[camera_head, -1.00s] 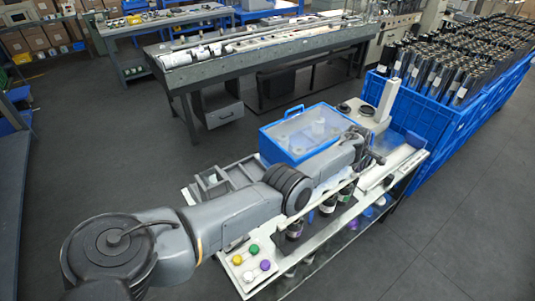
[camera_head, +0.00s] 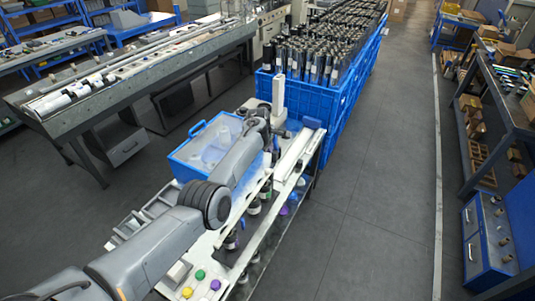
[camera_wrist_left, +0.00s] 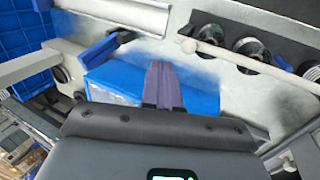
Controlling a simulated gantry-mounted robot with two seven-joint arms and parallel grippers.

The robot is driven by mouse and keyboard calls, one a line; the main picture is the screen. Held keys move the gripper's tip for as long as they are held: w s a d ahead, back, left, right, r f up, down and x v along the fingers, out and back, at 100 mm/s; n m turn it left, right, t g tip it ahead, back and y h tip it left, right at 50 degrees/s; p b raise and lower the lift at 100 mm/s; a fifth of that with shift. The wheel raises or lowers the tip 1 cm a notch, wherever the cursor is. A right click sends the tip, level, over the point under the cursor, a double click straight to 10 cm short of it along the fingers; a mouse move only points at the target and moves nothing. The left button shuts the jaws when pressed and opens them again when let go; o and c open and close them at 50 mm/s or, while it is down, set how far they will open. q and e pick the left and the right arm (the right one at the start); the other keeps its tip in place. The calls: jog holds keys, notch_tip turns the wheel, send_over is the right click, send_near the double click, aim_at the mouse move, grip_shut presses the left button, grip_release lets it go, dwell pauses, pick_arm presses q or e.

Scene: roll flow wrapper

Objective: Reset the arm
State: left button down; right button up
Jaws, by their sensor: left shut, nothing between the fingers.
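My left arm reaches from the lower left over the white work cart in the head view. My left gripper (camera_head: 262,112) is at the far end of the arm, beside the blue lidded bin. In the left wrist view, the left gripper's fingers (camera_wrist_left: 162,85) are together and hold nothing. Behind the fingers is a blue surface (camera_wrist_left: 205,95) on a white top. My right gripper is not in view.
The blue bin (camera_head: 185,152) stands on the cart. Coloured caps (camera_head: 200,274) lie at its near end. Large blue crates (camera_head: 345,100) of dark bottles stand beyond. A long conveyor table (camera_head: 120,85) is at left. Floor at right (camera_head: 370,210) is clear.

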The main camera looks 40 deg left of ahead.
pick_arm(q)
notch_tip(320, 180, up, 4)
jog(key=s+d+f+m+y, duration=0.2)
jog(key=s+d+f+m, duration=0.2)
jog(key=s+f+m, duration=0.4)
jog(key=s+d+f+m+h, duration=0.1)
jog(key=s+d+f+m, duration=0.25)
jog(key=s+d, duration=0.4)
jog(key=s+d+f+m, duration=0.2)
jog(key=s+d+m, duration=0.2)
jog(key=s+d, duration=0.3)
jog(key=s+d+f+m+h, duration=0.1)
jog(key=s+d+f+m, duration=0.15)
jog(key=s+d, duration=0.5)
jog(key=s+d+r+m+h, duration=0.1)
jog(key=s+d+r+m, duration=0.2)
jog(key=s, duration=0.4)
jog(key=s+d+r+m, duration=0.2)
jog(key=s+d, duration=0.1)
jog(key=s, duration=0.4)
notch_tip(320, 180, up, 25)
jog(key=p, duration=2.4)
jog(key=shift+w+f+p, duration=0.2)
jog(key=shift+p, duration=0.2)
